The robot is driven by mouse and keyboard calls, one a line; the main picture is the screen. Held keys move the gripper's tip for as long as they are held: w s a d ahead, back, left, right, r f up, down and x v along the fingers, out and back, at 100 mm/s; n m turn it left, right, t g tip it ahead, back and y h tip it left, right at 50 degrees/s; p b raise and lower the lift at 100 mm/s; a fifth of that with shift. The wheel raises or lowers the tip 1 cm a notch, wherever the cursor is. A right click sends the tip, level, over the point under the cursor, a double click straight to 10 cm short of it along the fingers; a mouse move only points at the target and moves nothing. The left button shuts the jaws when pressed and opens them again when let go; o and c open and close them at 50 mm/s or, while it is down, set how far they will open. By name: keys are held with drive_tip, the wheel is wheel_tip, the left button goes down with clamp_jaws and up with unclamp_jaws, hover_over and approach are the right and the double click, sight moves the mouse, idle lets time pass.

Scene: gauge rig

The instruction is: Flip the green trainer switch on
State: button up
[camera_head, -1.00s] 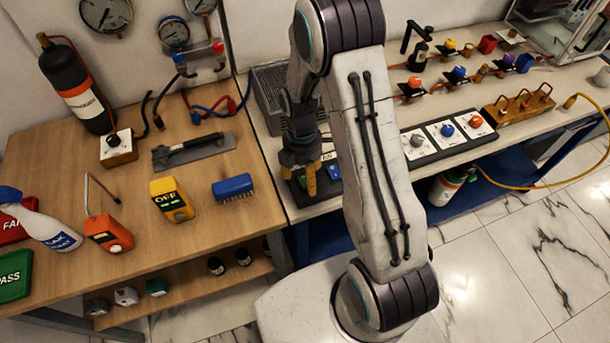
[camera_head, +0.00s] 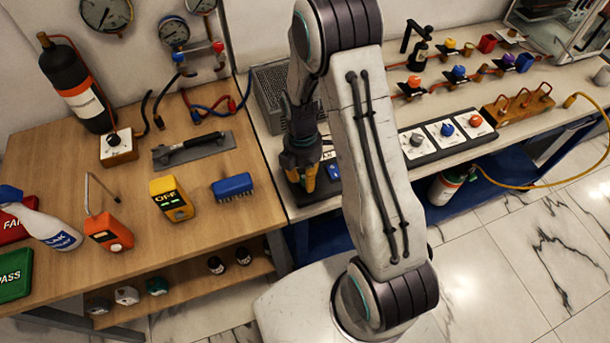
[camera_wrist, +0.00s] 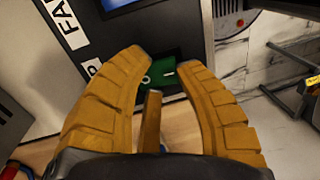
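The green trainer switch (camera_wrist: 163,77) shows in the wrist view, set in a dark panel (camera_wrist: 95,65), with a white O on its left and a white I on its right. My gripper (camera_wrist: 163,63) has two yellow-orange fingers spread either side of the switch, with a gap between their tips. I cannot tell whether they touch it. A narrow brown bar between the fingers, nearer the camera, is unclear. In the head view my gripper (camera_head: 302,183) points down at the panel by the front edge of the right bench, and the green switch is hidden there.
A blue switch (camera_head: 333,170) sits beside my gripper; blue also shows at the top of the wrist view. A white FAN label (camera_wrist: 66,22) is on the panel. A blue brush (camera_head: 232,187) and a yellow OFF box (camera_head: 171,199) stand left. The dial strip (camera_head: 447,137) lies right.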

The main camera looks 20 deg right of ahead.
sight(303, 175)
drive_tip(key=shift+w, duration=0.2)
clamp_jaws()
drive_tip(key=shift+o, duration=2.2)
unclamp_jaws()
drive_tip(key=shift+w, duration=0.1)
drive_tip(key=o, duration=0.5)
drive_tip(key=shift+r, duration=0.1)
wheel_tip(303, 175, up, 12)
drive_tip(key=w, duration=0.1)
drive_tip(key=shift+w, duration=0.15)
